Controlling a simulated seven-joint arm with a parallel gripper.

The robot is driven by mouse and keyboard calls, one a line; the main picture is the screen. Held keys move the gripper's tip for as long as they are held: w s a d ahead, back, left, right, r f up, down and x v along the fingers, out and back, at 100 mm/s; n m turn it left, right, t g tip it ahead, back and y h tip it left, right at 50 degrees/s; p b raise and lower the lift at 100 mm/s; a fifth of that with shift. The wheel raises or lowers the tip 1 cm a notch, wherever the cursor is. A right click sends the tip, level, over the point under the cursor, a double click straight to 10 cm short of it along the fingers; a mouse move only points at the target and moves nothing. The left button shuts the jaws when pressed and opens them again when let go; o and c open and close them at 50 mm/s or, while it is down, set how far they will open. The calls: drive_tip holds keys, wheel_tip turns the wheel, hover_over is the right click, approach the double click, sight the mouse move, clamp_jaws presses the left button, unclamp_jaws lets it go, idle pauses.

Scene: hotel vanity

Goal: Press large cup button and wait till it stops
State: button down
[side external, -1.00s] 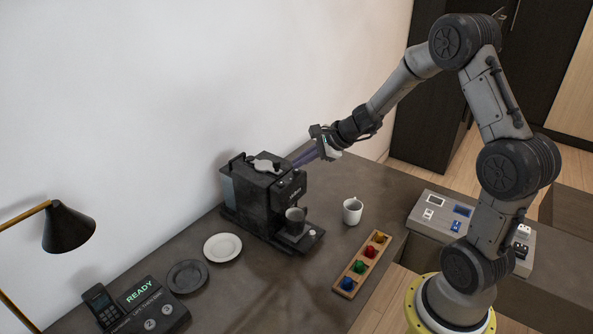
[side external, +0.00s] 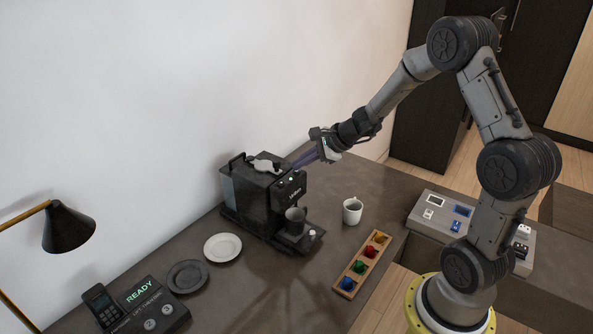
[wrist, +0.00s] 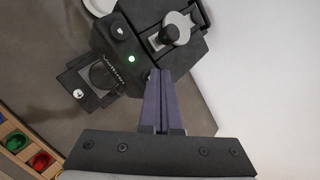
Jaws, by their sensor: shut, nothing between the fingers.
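The black coffee machine (side external: 262,198) stands on the dark counter against the wall. It also shows in the wrist view (wrist: 128,36), where a green light (wrist: 131,59) glows on its front top edge. A dark cup (side external: 295,215) stands on its drip tray under the spout. My gripper (side external: 295,163) is shut and empty, its purple fingers reaching the machine's upper front edge at the right. In the wrist view the fingertips (wrist: 160,72) are at the machine's edge, just right of the green light. The button under the tips is hidden, and I cannot tell whether they touch it.
A white mug (side external: 352,211) stands right of the machine. A wooden tray (side external: 345,266) of coloured capsules lies in front. A white plate (side external: 222,247), a dark plate (side external: 188,276) and a panel reading READY (side external: 150,303) are at the left. A grey control box (side external: 440,212) is at the right.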

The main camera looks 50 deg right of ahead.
sight(301, 173)
drive_tip(key=shift+r, duration=0.75)
drive_tip(key=shift+r, duration=0.1)
drive_tip(key=shift+r, duration=2.4)
